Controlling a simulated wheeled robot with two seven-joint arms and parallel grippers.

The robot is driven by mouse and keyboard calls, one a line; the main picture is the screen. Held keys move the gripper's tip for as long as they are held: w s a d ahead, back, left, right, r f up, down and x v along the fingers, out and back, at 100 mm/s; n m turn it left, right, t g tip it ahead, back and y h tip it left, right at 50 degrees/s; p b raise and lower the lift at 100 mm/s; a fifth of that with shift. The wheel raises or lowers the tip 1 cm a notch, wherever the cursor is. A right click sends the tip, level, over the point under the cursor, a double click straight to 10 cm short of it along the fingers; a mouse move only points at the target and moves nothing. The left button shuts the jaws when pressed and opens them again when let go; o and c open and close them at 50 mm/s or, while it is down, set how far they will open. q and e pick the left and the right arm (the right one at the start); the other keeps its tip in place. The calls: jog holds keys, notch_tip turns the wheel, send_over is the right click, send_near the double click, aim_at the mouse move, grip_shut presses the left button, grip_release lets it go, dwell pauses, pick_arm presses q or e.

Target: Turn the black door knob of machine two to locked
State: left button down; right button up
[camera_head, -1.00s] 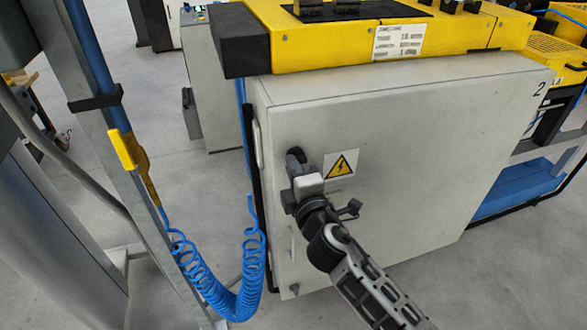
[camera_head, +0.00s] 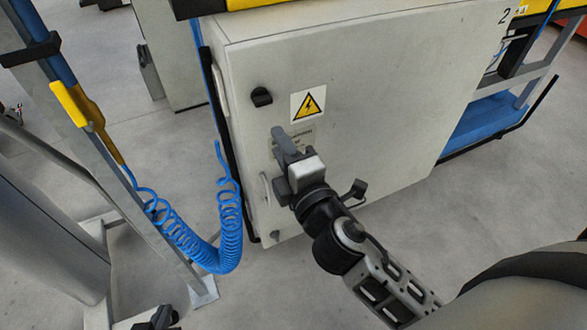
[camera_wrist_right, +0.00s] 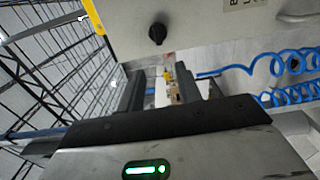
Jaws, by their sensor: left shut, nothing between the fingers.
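The black door knob (camera_head: 261,96) sits on the pale grey cabinet door (camera_head: 370,90) of the machine marked 2, left of a yellow warning sign (camera_head: 308,102). The knob also shows in the right wrist view (camera_wrist_right: 157,34), uncovered. My right gripper (camera_head: 285,142) is in front of the door, below and slightly right of the knob, apart from it. Its fingers stand apart with nothing between them in the right wrist view (camera_wrist_right: 165,85). My left gripper (camera_head: 158,318) shows only partly at the bottom left edge of the head view, shut and empty, far from the door.
A coiled blue hose (camera_head: 228,235) hangs left of the cabinet, near a grey metal post (camera_head: 95,165) with a yellow handle (camera_head: 70,103). Grey floor lies open below.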

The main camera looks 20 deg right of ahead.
jog(key=shift+s+b, duration=0.5)
jog(key=shift+s, duration=1.8)
